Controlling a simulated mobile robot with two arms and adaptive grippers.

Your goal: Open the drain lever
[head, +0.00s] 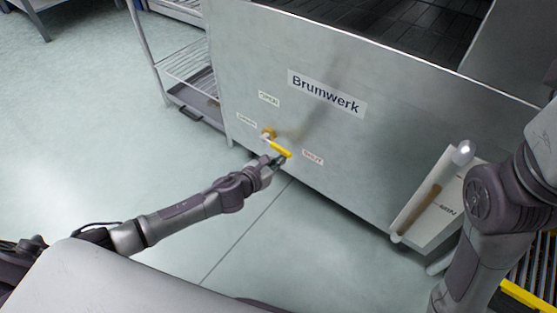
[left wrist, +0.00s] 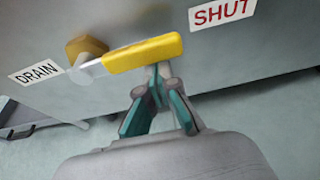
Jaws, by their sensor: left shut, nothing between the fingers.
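The drain lever has a yellow handle (head: 281,149) and a brass valve body (head: 268,134) on the front of a steel machine. Its handle points down and right, towards the red SHUT label (head: 313,157). The green OPEN label (head: 268,98) is above the valve and the DRAIN label (head: 247,120) is to its left. In the left wrist view the yellow handle (left wrist: 145,54) runs across, with my left gripper (left wrist: 158,72) just under its right half. My left gripper (head: 279,160) is shut and empty; I cannot tell whether it touches the handle. My right gripper is out of view.
A wire shelf rack (head: 185,65) stands to the left. The floor (head: 90,140) at left is clear.

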